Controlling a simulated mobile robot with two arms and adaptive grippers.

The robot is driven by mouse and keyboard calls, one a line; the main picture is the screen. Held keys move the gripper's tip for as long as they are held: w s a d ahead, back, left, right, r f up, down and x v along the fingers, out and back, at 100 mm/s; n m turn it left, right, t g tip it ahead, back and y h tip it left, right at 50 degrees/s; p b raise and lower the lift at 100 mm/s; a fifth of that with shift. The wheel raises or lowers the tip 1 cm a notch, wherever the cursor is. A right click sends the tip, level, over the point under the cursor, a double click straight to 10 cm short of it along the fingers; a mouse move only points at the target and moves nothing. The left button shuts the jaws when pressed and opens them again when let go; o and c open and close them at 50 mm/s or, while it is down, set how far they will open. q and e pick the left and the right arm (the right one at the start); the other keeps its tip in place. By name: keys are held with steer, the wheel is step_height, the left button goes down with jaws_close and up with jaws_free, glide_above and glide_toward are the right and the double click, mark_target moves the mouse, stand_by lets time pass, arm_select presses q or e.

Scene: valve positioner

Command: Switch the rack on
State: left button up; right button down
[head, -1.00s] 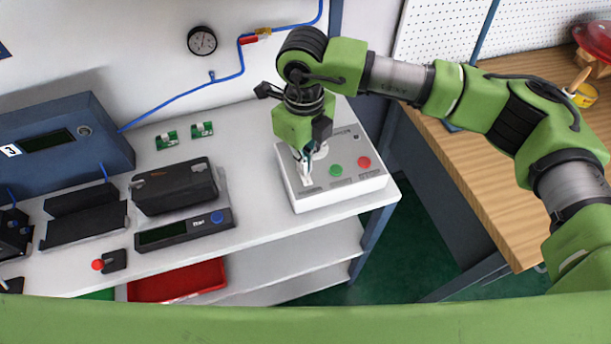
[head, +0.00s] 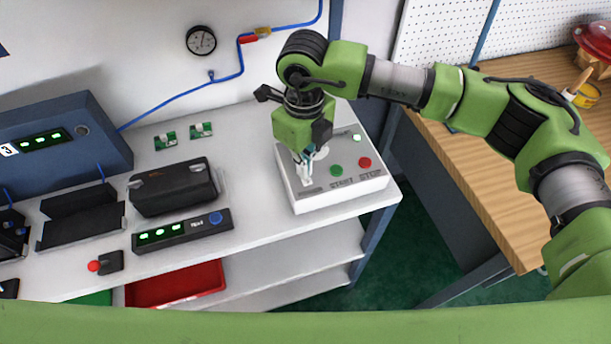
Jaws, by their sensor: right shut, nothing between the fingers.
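A white control box (head: 345,196) stands at the right end of the grey bench. Its top carries a green button (head: 336,170), a red button (head: 365,162) and a small lamp (head: 357,138) that glows pale green. My right gripper (head: 306,178) points down at the left part of the box top, shut and empty, with its tips at or just above the panel. The gripper hides what lies beneath it, so a switch there cannot be made out. My left gripper is not in view.
A blue unit (head: 60,145) and a dark flat unit (head: 185,232) show lit green displays. A black positioner (head: 172,188), two green boards (head: 165,141) and a red-knobbed part (head: 110,262) sit on the bench. A wooden table (head: 480,170) is at the right.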

steer(key=shift+r+p, duration=0.35)
steer(key=shift+r, duration=0.45)
steer(key=shift+r+p, duration=0.8)
steer(key=shift+r, duration=1.8)
